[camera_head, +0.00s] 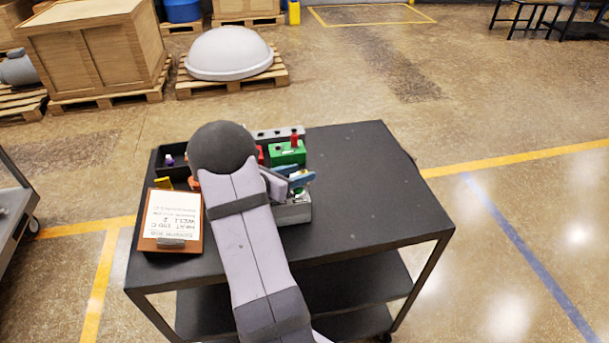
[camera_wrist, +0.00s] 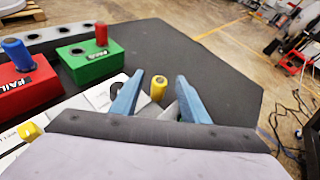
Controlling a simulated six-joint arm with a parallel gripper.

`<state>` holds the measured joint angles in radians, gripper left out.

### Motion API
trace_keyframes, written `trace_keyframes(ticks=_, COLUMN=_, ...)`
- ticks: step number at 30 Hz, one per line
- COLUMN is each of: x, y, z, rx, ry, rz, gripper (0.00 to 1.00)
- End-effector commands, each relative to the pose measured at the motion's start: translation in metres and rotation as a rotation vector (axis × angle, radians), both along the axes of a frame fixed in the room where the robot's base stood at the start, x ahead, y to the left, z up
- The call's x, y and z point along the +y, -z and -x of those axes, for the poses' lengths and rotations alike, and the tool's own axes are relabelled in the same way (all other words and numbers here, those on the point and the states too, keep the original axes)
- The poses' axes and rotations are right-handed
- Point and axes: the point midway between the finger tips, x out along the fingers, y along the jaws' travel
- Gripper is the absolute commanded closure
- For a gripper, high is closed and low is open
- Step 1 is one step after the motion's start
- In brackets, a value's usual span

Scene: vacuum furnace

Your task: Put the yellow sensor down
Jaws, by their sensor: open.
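A yellow sensor (camera_wrist: 158,88) stands roughly upright between the two blue fingertips of my gripper (camera_wrist: 157,98) in the wrist view. Gaps show on both sides of it, so the gripper is open. Its lower end is hidden, and I cannot tell whether it sits in a hole. A light grey block (camera_wrist: 105,92) with dark holes lies below and beside the fingers; it also shows in the head view (camera_head: 294,212). In the head view my gripper (camera_head: 296,177) hangs over this block, and the yellow sensor is not clearly visible there.
A green block (camera_wrist: 95,62) holds a red sensor (camera_wrist: 101,35). A red block (camera_wrist: 25,90) labelled FAIL holds a blue sensor (camera_wrist: 18,54). A grey bar (camera_wrist: 48,38) with holes lies behind. A clipboard (camera_head: 155,236) lies at left. The cart's right side (camera_head: 370,190) is clear.

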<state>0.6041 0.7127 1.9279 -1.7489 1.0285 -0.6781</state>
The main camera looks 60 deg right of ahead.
Motion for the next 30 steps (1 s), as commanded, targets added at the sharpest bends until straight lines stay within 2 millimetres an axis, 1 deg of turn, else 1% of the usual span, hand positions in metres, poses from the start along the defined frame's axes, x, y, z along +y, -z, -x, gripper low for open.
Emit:
trace_keyframes(ticks=7, x=-0.001, y=0.001, z=0.0, rx=0.0, ry=-0.001, rz=0.0, gripper=0.59)
trace_keyframes(ticks=8, x=-0.001, y=0.001, z=0.0, rx=0.0, ry=-0.001, rz=0.001, gripper=0.64)
trace_keyframes(ticks=9, x=-0.001, y=0.001, z=0.0, rx=0.0, ry=-0.001, rz=0.001, gripper=0.73)
trace_keyframes(ticks=11, x=-0.001, y=0.001, z=0.0, rx=0.0, ry=-0.001, rz=0.0, gripper=0.88)
trace_keyframes(ticks=12, x=-0.001, y=0.001, z=0.0, rx=0.0, ry=-0.001, rz=0.0, gripper=0.97)
trace_keyframes(ticks=13, x=-0.001, y=0.001, z=0.0, rx=0.0, ry=-0.001, rz=0.0, gripper=1.0)
trace_keyframes(ticks=23, x=-0.001, y=-0.001, z=0.0, rx=-0.001, ry=-0.001, rz=0.001, gripper=1.0)
trace_keyframes(ticks=26, x=-0.001, y=-0.006, z=0.0, rx=-0.002, ry=0.0, rz=0.002, gripper=1.0)
trace_keyframes(ticks=30, x=-0.001, y=-0.019, z=0.0, rx=-0.003, ry=0.0, rz=0.003, gripper=1.0)
